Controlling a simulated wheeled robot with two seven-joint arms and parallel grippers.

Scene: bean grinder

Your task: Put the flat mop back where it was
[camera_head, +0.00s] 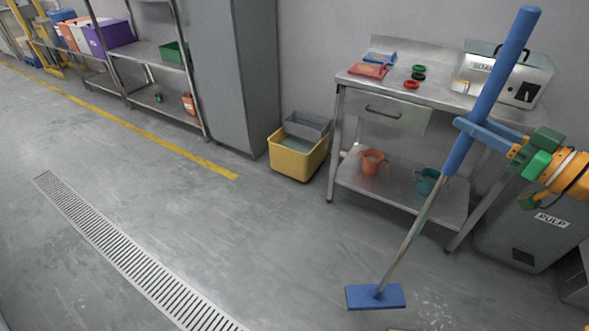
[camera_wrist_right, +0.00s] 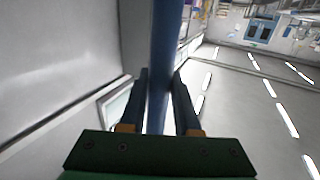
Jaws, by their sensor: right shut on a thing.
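The flat mop (camera_head: 495,85) has a thick blue upper handle, a thin grey lower pole and a flat blue head (camera_head: 375,297). It leans in the head view, its top to the upper right and its head low over the grey floor. I cannot tell whether the head touches the floor. My right gripper (camera_head: 468,126) is shut on the blue handle, about midway along the mop. In the right wrist view the blue handle (camera_wrist_right: 163,60) runs between the two dark fingers (camera_wrist_right: 158,95). My left gripper is not in view.
A steel table (camera_head: 440,95) with a drawer stands behind the mop. A yellow mop bucket (camera_head: 297,157) is left of it, beside a grey cabinet (camera_head: 235,75). A grey PULP bin (camera_head: 510,235) is at right. A drain grate (camera_head: 120,245) crosses the open floor at left.

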